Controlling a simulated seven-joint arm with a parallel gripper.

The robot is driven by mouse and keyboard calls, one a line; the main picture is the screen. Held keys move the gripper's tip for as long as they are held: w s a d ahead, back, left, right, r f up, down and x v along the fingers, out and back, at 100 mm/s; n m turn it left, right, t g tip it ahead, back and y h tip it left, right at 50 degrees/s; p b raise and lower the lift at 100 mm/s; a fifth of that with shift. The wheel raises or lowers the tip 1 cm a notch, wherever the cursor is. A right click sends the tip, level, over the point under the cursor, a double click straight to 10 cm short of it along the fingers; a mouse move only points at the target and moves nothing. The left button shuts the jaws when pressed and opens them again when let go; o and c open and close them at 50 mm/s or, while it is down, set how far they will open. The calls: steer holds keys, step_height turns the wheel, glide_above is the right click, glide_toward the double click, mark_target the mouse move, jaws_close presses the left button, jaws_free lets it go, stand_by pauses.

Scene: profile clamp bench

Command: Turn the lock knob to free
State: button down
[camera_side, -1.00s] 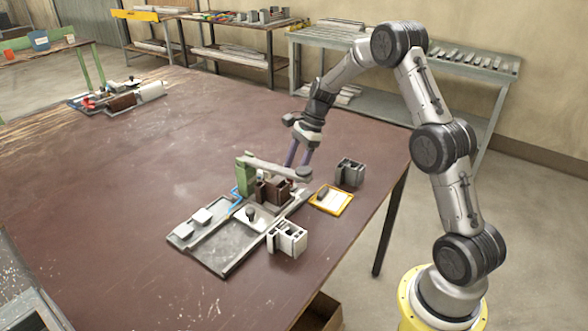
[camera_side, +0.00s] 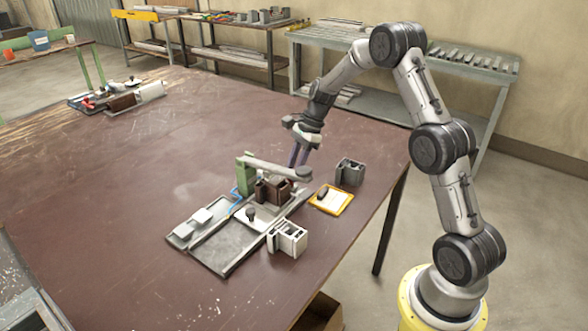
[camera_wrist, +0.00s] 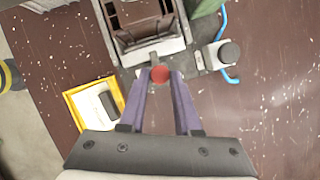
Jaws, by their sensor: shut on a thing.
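A small round red knob (camera_wrist: 160,74) shows in the wrist view, at the near edge of the clamp fixture, and I take it for the lock knob. The two purple fingers of my gripper (camera_wrist: 161,79) are shut on it, one on each side. In the side view my gripper (camera_side: 297,163) reaches down behind the grey clamp arm (camera_side: 275,168), which hides the red knob. The brown profile block (camera_side: 272,189) sits in the fixture under that arm. Whether the knob stands at locked or free cannot be told.
A green post (camera_side: 245,177) carries the clamp arm. A blue bent rod (camera_wrist: 225,20) and a dark round knob (camera_wrist: 229,53) are close by. A yellow-framed tray (camera_side: 332,201), a dark grey block (camera_side: 350,172) and a white block (camera_side: 288,239) stand nearby.

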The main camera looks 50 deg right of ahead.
steer(key=n, duration=0.1)
steer(key=n+g, duration=0.1)
steer(key=n, duration=0.2)
steer(key=shift+w+g, duration=0.25)
steer(key=shift+g, duration=0.15)
steer(key=n, duration=0.2)
steer(key=n+g, duration=0.1)
steer(key=n, duration=0.1)
steer(key=shift+w+n+g, duration=0.2)
steer(key=shift+n+g, duration=0.1)
steer(key=n, duration=0.2)
steer(key=n+g+h, duration=0.1)
steer(key=n, duration=0.1)
steer(key=shift+w+a+n, duration=0.1)
steer(key=shift+w+n, duration=0.05)
steer(key=shift+n, duration=0.15)
steer(key=shift+w+a+r+n+g+h, duration=0.1)
steer(key=shift+n+g+h, duration=0.25)
steer(key=shift+n, duration=0.8)
steer(key=shift+a+n+g+h, duration=0.1)
steer(key=shift+n+g+h, duration=0.25)
steer(key=shift+n, duration=0.8)
steer(key=c, duration=0.6)
jaws_free()
